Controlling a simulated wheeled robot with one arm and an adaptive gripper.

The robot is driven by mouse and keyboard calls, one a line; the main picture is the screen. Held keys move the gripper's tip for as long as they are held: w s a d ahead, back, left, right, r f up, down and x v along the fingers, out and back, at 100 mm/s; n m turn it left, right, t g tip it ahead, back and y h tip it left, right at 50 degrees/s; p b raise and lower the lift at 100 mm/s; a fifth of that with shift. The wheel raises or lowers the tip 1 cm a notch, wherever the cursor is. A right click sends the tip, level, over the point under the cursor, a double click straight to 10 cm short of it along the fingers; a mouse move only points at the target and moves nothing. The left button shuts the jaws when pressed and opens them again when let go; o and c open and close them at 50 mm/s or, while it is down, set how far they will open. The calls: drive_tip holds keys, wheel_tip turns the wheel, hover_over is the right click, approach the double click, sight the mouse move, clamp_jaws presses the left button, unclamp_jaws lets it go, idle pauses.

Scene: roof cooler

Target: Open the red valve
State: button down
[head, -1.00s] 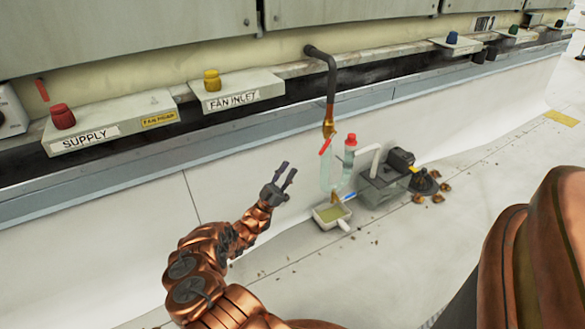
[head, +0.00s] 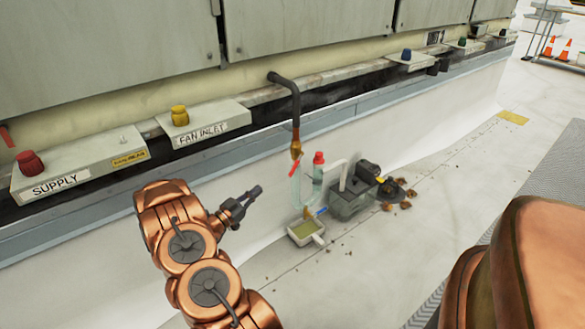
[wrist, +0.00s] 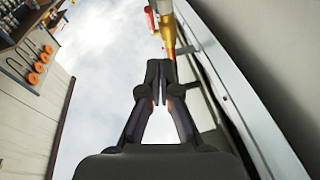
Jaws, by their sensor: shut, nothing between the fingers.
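A red lever (head: 293,169) sits on the copper-and-brass pipe end (head: 296,148) below a dark bent pipe, at the middle of the head view. A red cap (head: 318,158) tops a clear tube just to its right. My gripper (head: 256,191) is left of and lower than the lever in the picture, apart from it, pointing right. Its fingers are together and empty. In the wrist view, my gripper's fingertips (wrist: 160,68) are shut, with the brass pipe (wrist: 167,32) and a red part (wrist: 151,19) beyond them.
A red knob (head: 30,163) stands on the SUPPLY shelf and a yellow knob (head: 179,115) on the FAN INLET shelf. A shallow tray (head: 318,240) and a clear pump box (head: 352,205) are on the floor under the pipe.

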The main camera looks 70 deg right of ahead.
wheel_tip(320, 180, up, 3)
drive_tip(key=s, duration=0.2)
drive_tip(key=b, duration=0.4)
approach(295, 166)
drive_tip(key=shift+s+d+r, duration=1)
drive_tip(key=shift+d+r, duration=0.2)
drive_tip(key=shift+d, duration=0.75)
drive_tip(key=shift+s+d+f+b, duration=0.15)
drive_tip(key=shift+d+f+b, duration=0.2)
drive_tip(key=shift+d+f, duration=0.35)
drive_tip(key=shift+d+r, duration=0.15)
drive_tip(key=shift+s+d, duration=0.15)
drive_tip(key=shift+d, duration=0.15)
drive_tip(key=shift+a, duration=0.25)
drive_tip(key=shift+p, duration=0.7)
